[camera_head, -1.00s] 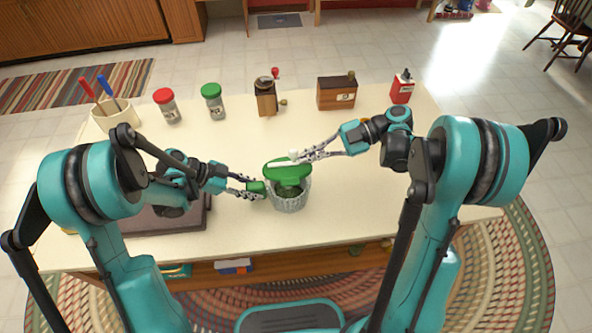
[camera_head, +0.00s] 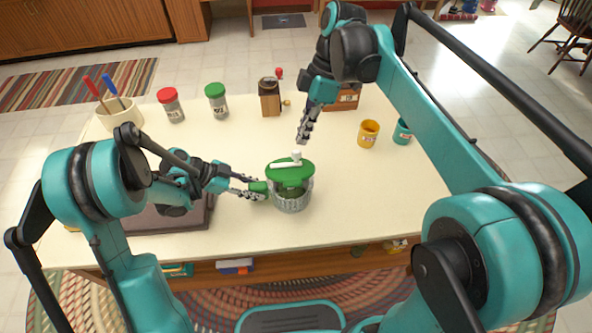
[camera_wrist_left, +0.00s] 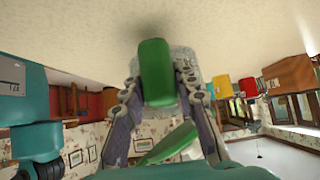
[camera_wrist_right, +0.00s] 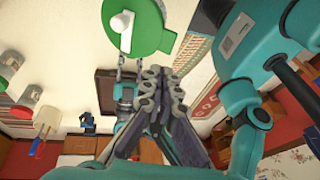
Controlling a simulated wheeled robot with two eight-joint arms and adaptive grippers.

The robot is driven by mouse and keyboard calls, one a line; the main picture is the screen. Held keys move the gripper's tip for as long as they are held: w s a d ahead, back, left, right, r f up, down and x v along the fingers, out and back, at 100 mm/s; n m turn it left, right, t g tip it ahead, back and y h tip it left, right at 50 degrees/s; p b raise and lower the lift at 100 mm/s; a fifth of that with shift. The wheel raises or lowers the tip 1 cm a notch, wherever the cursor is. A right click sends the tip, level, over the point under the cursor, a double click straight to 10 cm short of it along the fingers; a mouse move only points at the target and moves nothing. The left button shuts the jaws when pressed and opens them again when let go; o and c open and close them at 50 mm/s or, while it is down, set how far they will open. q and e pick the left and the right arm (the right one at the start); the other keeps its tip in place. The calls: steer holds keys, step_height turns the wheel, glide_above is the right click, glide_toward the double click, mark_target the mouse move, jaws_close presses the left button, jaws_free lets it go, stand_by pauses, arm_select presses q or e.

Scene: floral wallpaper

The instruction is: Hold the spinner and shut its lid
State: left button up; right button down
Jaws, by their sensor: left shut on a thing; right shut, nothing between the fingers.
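The spinner is a clear ribbed basket (camera_head: 292,203) standing on the table, with a green side handle (camera_head: 258,187). Its green lid (camera_head: 298,174), with a white crank and knob on top, sits above the basket at a tilt, with a gap between lid and rim. My left gripper (camera_head: 250,191) is shut on the handle, left of the basket; the handle also shows between the fingers in the left wrist view (camera_wrist_left: 155,75). My right gripper (camera_head: 302,138) is shut and empty, behind and above the lid, apart from it. In the right wrist view, the lid (camera_wrist_right: 150,35) lies beyond the fingertips.
A yellow mug (camera_head: 368,134) and a teal mug (camera_head: 402,131) stand at right. A wooden box (camera_head: 345,100) and grinder (camera_head: 269,100) stand behind, with red-capped (camera_head: 171,105) and green-capped (camera_head: 216,101) jars. A dark board (camera_head: 150,219) lies under my left arm. Table right of the spinner is clear.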

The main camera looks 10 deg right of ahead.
glide_toward(292, 182)
steer(key=x, duration=0.5)
steer(key=shift+w+a, duration=0.1)
steer(key=shift+a, duration=0.1)
steer(key=shift+s+f, duration=0.3)
steer(key=shift+f, duration=0.25)
steer(key=shift+f, duration=0.1)
steer(key=s+f+n+t, duration=0.1)
steer(key=s+f+t, duration=0.3)
steer(key=f, duration=0.3)
steer(key=shift+f+t, duration=0.35)
steer(key=shift+t, duration=0.45)
steer(key=shift+r, duration=0.1)
